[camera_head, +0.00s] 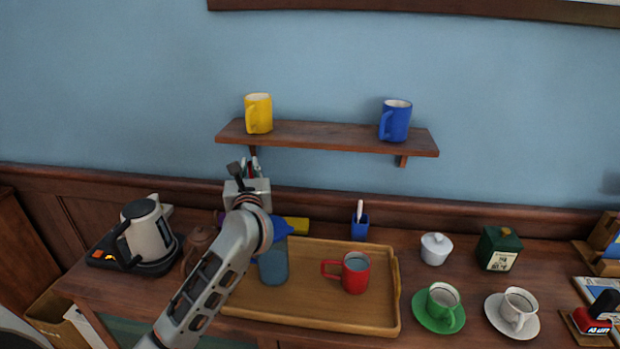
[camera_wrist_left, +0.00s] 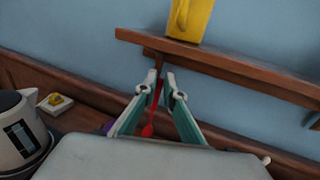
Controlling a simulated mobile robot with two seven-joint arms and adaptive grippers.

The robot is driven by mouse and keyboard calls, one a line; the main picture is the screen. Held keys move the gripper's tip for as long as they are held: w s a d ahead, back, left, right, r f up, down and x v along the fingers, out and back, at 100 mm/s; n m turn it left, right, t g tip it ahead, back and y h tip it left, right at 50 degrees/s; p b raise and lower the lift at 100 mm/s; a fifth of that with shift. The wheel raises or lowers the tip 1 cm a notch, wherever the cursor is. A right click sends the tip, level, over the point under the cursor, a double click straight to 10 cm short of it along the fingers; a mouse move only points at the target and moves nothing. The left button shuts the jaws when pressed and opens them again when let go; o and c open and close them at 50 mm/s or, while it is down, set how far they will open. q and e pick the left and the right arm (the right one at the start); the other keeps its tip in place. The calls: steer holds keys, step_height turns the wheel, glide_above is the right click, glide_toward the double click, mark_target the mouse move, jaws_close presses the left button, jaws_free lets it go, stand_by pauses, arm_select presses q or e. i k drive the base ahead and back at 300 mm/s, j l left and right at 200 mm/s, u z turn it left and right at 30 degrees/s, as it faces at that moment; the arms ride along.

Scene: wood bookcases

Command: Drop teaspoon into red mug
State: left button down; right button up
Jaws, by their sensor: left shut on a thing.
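The red mug (camera_head: 356,273) stands upright on the wooden tray (camera_head: 310,312), its handle to the left. My left gripper (camera_head: 247,168) is raised at the back, left of the mug and below the wall shelf. In the left wrist view, its fingertips (camera_wrist_left: 162,82) are shut on a thin red teaspoon (camera_wrist_left: 148,130), which hangs with its wider end down. In the head view the teaspoon is not clearly made out behind the gripper. My right gripper is not in view.
The shelf (camera_head: 320,137) above holds a yellow mug (camera_head: 259,114) and a blue mug (camera_head: 396,121). A kettle (camera_head: 149,236) is at left; a green cup (camera_head: 441,302) is at right.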

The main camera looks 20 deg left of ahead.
mark_target(347, 280)
steer(key=z, duration=0.95)
steer(key=k+j+z, duration=0.15)
steer(key=k, duration=0.25)
steer(key=k+j+z, duration=0.15)
steer(key=k, duration=0.3)
